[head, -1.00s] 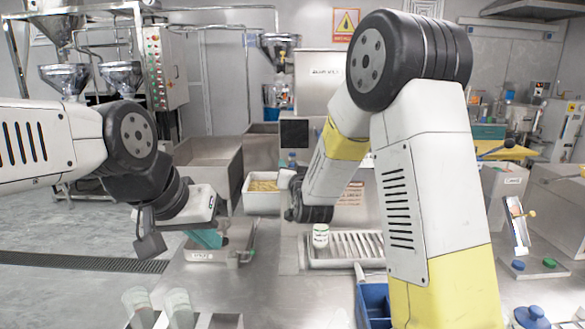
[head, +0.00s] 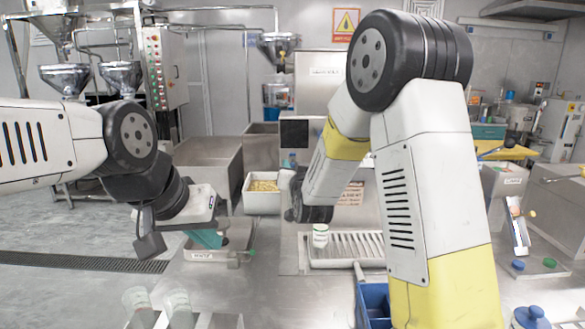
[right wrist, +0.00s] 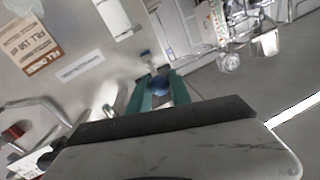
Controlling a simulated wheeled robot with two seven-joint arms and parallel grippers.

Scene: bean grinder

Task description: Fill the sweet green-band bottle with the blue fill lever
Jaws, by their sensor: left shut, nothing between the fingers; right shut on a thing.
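A small pale bottle with a green band (head: 320,236) stands upright at the left end of the ribbed drip tray (head: 345,264). The blue fill lever (right wrist: 161,84) shows in the right wrist view, between the teal fingers of my right gripper (right wrist: 160,78), which is shut on it. In the head view the right gripper is mostly hidden behind my right arm, with a little teal showing (head: 289,161). My left gripper (head: 208,239) is shut and empty, above the metal tray at the left.
A blue bin (head: 374,303) is at the front, partly behind my right arm. Blue (head: 517,265) and green (head: 549,262) caps lie at the right. A white crate (head: 262,195) holds yellow pieces. Clear cups (head: 178,305) stand at the front left.

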